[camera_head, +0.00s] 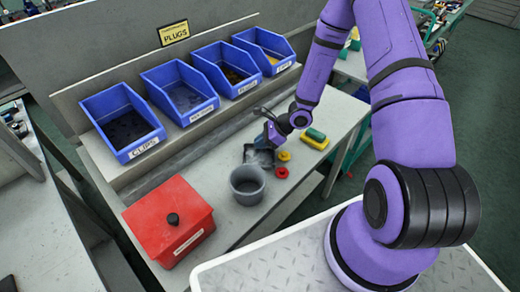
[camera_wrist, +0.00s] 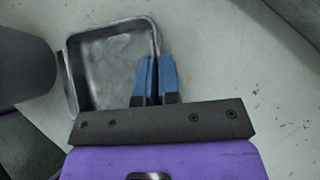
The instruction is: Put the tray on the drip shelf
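The tray (camera_wrist: 108,62) is a shallow grey metal square pan with raised walls. In the head view the tray (camera_head: 250,155) lies on the grey bench and is partly hidden by my gripper (camera_head: 271,133). In the wrist view my gripper (camera_wrist: 155,80) has its two blue fingers on either side of the tray's right wall, with only a narrow gap between them that the wall seems to fill. Whether the tray is lifted at all cannot be seen. No surface is clearly marked as the drip shelf.
A grey cup (camera_head: 247,186) stands close to the tray. A red box (camera_head: 168,219), red knob (camera_head: 281,173), yellow knob (camera_head: 284,156) and green-yellow sponge (camera_head: 315,139) share the bench. Blue bins, including one labelled CLIPS (camera_head: 122,122), line the raised ledge behind.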

